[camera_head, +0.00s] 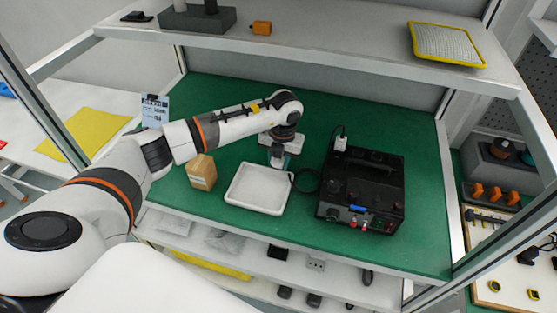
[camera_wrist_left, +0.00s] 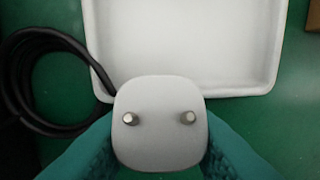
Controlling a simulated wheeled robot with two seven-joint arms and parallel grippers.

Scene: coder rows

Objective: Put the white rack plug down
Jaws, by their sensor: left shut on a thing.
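The white rack plug (camera_wrist_left: 160,125) has a rounded-square face with two metal pins, seen from the pin side in the left wrist view. My left gripper (camera_head: 277,158) is shut on it, with a teal finger on each side. In the head view the gripper is over the green bench top, just behind the white tray (camera_head: 232,197), and mostly hides the plug. In the wrist view the plug overlaps the tray's near rim (camera_wrist_left: 180,92). I cannot tell whether the plug touches anything below. My right gripper is not in view.
A black cable (camera_wrist_left: 38,75) lies coiled beside the plug and tray. A cardboard box (camera_head: 201,172) stands left of the tray. A shelf (camera_head: 330,50) spans above the bench.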

